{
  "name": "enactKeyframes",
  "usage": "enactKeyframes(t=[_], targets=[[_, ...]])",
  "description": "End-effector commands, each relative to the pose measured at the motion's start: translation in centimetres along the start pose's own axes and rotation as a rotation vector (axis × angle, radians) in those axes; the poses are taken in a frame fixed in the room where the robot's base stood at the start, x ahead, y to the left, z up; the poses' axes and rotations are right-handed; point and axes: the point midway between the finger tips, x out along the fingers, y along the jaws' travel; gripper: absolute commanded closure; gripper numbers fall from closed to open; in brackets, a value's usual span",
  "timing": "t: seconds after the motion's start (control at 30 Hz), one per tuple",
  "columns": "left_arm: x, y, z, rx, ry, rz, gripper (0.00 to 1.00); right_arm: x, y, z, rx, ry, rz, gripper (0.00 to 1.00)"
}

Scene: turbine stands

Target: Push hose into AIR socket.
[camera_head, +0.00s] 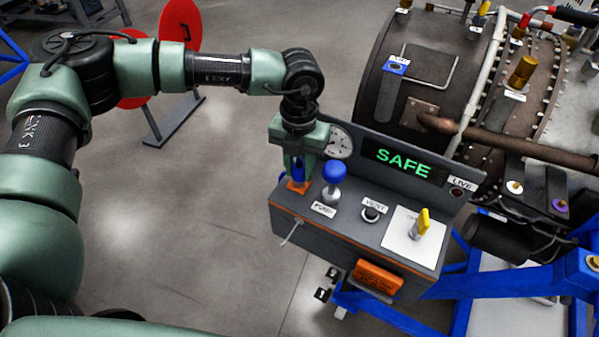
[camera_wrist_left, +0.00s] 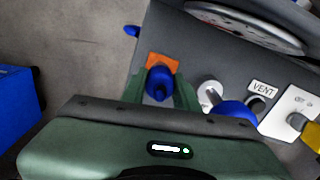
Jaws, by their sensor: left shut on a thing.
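My left gripper (camera_head: 297,172) is over the left end of the grey control box, fingers pointing down. It is shut on a blue hose end (camera_head: 298,168), which also shows between the fingers in the left wrist view (camera_wrist_left: 160,84). The hose end is right at an orange piece (camera_head: 298,187) on the box top, which also shows in the wrist view (camera_wrist_left: 163,60). I cannot tell how deep the hose end sits, and no AIR label is readable. My right gripper is not in view.
Close right of the gripper stands a blue knob (camera_head: 334,172) on a white post. The box (camera_head: 345,238) also has a VENT button (camera_head: 371,213), a yellow switch (camera_head: 422,221), a gauge (camera_head: 339,142) and a display (camera_head: 404,162) reading SAFE. A turbine stands behind.

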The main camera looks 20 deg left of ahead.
Motion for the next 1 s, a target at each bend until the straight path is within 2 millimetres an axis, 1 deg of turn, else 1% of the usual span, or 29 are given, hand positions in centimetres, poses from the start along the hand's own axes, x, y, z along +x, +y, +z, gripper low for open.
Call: enactKeyframes(t=[0.5,0.77,1.0], targets=[[-1.3,0.0,0.0,0.0,0.0,0.0,1.0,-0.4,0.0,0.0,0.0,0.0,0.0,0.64],[-1.4,0.0,0.0,0.0,-0.001,0.0,1.0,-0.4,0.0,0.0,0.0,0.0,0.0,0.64],[-2.8,0.0,0.0,0.0,-0.001,-0.001,1.0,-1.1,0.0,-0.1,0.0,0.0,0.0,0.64]])
